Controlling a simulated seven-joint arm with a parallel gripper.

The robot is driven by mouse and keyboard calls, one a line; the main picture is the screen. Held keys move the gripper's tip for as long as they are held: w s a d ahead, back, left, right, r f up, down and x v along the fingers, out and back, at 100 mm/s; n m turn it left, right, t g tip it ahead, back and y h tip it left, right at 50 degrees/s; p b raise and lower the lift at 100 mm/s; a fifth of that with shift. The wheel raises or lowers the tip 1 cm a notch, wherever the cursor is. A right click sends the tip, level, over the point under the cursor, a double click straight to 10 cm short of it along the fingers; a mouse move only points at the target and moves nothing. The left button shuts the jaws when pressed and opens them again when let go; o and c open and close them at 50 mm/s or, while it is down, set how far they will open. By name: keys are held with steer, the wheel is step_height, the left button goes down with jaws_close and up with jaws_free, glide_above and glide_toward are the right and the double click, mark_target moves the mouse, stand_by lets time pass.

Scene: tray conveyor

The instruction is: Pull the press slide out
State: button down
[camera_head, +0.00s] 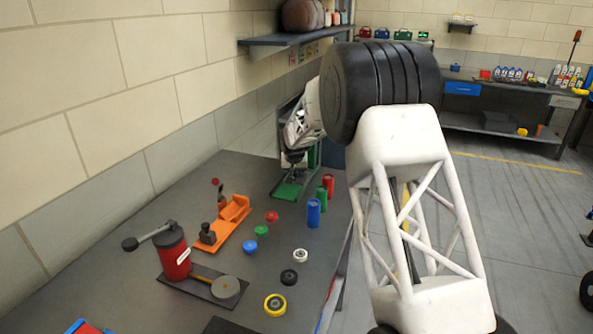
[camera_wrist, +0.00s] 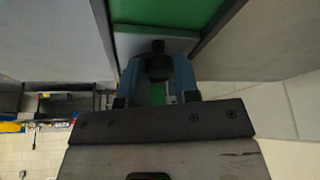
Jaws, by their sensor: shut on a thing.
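The press (camera_head: 312,154) stands at the far end of the workbench against the wall, partly hidden behind my arm. A green plate (camera_head: 288,190) shows low at its front. In the wrist view a green surface (camera_wrist: 165,12) lies between dark side walls, with a pale grey front edge (camera_wrist: 128,43). A dark knob (camera_wrist: 158,47) stands out from this edge; I take it for the slide's handle. My gripper (camera_wrist: 158,70) has its two blue fingers on either side of the knob and is shut on it. In the head view its fingertips are too small to make out.
The workbench (camera_head: 130,215) holds an orange fixture (camera_head: 233,213), a red lever device (camera_head: 174,254), coloured cylinders (camera_head: 313,213) and several small round parts (camera_head: 250,247). A shelf (camera_head: 290,37) hangs above the press. Open floor (camera_head: 520,200) lies to the right.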

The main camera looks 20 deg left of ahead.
steer(key=shift+s, duration=4.5)
steer(key=c, duration=0.9)
jaws_free()
steer(key=shift+o, duration=0.2)
steer(key=shift+r, duration=0.1)
steer(key=v, duration=0.7)
steer(key=shift+s+r, duration=0.2)
steer(key=shift+r, duration=0.05)
